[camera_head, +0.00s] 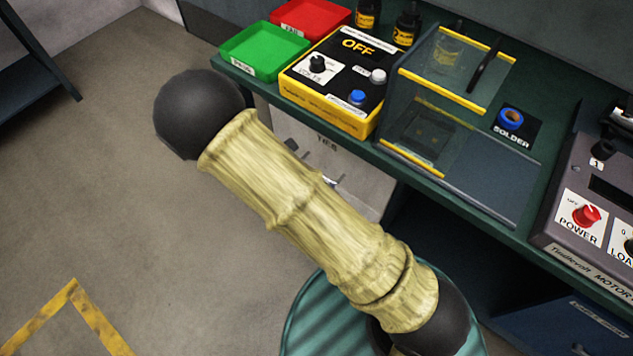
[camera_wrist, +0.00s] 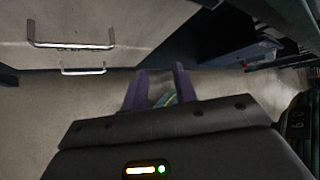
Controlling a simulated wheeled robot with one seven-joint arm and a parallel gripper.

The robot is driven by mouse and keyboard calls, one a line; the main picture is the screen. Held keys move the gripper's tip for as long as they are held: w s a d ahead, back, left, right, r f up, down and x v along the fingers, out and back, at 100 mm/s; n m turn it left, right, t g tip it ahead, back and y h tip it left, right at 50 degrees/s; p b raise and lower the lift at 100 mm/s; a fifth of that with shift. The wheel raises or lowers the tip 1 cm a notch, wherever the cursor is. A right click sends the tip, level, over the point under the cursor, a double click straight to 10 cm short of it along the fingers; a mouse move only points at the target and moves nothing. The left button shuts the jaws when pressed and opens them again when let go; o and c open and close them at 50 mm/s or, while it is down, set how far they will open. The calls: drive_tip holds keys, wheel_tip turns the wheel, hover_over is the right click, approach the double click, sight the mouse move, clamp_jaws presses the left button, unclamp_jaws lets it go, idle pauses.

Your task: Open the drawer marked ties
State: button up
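The drawer marked TIES (camera_head: 362,178) is a pale front under the bench in the head view. My arm covers much of it, and a bit of metal handle shows beside the arm. In the wrist view, two metal bar handles, a larger one (camera_wrist: 70,45) and a smaller one (camera_wrist: 83,71), stand on pale fronts at the upper left; no label is readable there. My gripper (camera_wrist: 158,80) has its two dark fingers apart, with nothing held between them. It is to the right of both handles and touches neither. In the head view the gripper is hidden behind my arm.
The green bench (camera_head: 455,190) holds a green tray (camera_head: 263,50), a red tray (camera_head: 310,18), a yellow control box (camera_head: 335,80) reading OFF, a clear guard box and a motor tester (camera_head: 600,195). A blue drawer (camera_head: 560,325) is at lower right.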

drive_tip(key=a+f+n+t+b, duration=0.6)
drive_tip(key=a+f+n+t, duration=0.3)
drive_tip(key=n, duration=0.5)
wheel_tip(320, 180, down, 3)
drive_tip(key=shift+w+a+n, duration=0.35)
drive_tip(key=shift+a+n, duration=0.05)
drive_tip(key=shift+a, duration=0.7)
drive_tip(key=shift+w, duration=0.15)
drive_tip(key=b+x, duration=0.3)
drive_tip(key=x, duration=1.4)
drive_tip(key=shift+w, duration=0.15)
drive_tip(key=shift+c, duration=0.5)
clamp_jaws()
